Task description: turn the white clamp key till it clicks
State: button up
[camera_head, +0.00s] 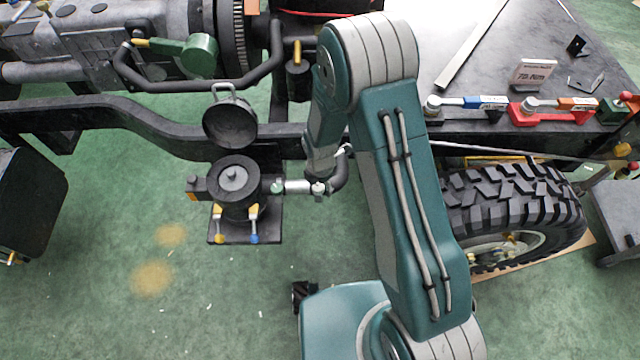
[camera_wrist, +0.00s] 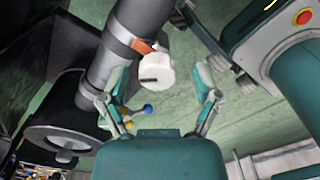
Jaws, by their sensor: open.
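In the wrist view the white clamp key (camera_wrist: 155,72) is a rounded white knob with a dark slot. It sits at an orange-marked metal band (camera_wrist: 128,38) around a thick grey pipe (camera_wrist: 137,22). My gripper (camera_wrist: 163,80) is open, with one finger on each side of the key. The key is nearer the left finger, and a wider gap shows on the right. I cannot tell whether the left finger touches it. In the head view my arm hides most of the gripper, and the key is not clear there.
A black cylindrical unit (camera_head: 235,188) with yellow and blue-tipped handles stands left of my wrist. A dark chassis rail (camera_head: 120,108) runs behind. Green floor is open at lower left.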

jog(key=shift+a+f, duration=0.25)
jog(key=shift+a, duration=0.2)
jog(key=shift+c, duration=0.6)
grip_shut()
jog(key=shift+d, duration=0.2)
jog(key=shift+m, duration=0.3)
jog(key=m, duration=0.5)
jog(key=shift+w+r+m, duration=0.1)
jog(key=shift+m, duration=0.2)
jog(key=m, duration=0.5)
jog(key=shift+m, duration=0.4)
